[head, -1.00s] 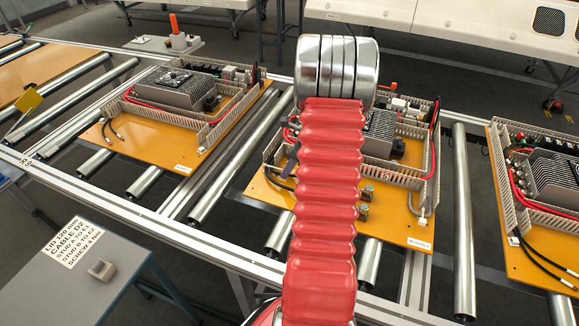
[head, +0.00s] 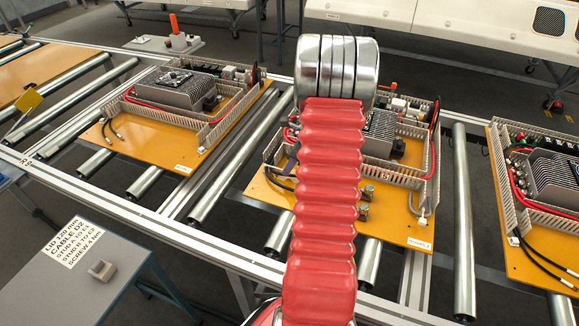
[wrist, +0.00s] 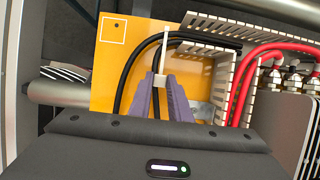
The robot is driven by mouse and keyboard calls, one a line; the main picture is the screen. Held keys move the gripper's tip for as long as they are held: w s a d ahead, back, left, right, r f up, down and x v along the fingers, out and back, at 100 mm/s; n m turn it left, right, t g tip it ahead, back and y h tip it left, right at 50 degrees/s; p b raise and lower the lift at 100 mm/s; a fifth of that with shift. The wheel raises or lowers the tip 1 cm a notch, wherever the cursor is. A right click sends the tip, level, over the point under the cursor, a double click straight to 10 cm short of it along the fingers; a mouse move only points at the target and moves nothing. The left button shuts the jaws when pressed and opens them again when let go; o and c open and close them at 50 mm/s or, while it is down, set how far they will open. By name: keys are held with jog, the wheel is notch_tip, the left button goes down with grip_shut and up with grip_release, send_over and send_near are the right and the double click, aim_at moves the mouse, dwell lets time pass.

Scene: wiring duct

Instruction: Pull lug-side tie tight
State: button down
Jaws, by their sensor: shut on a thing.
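In the wrist view, my gripper (wrist: 160,82) has two purple fingers closed together over the orange panel (wrist: 108,85). They are shut on a pale cable tie (wrist: 164,50), whose thin strip rises past the fingertips. Black cables (wrist: 128,75) curve beside and behind the fingers, next to the end of a slotted grey duct (wrist: 205,52). The tie's loop around the cables is not clear. In the head view my red arm covers most of the gripper and the tie; the panel (head: 385,222) shows on both sides of it.
Red cables (wrist: 245,70) run inside the duct, near metal terminals and a finned block (wrist: 296,110). Two studs (head: 366,200) stand on the panel. Similar panels lie left (head: 140,143) and right on the roller conveyor. A grey table (head: 85,285) carries a label and a small clip.

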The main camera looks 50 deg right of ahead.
jog(key=shift+s, duration=0.25)
jog(key=c, duration=1.6)
grip_release()
jog(key=shift+c, duration=0.2)
jog(key=v, duration=1.3)
jog(key=shift+s+r, duration=0.2)
jog(key=shift+r, duration=0.05)
jog(key=shift+d, duration=0.1)
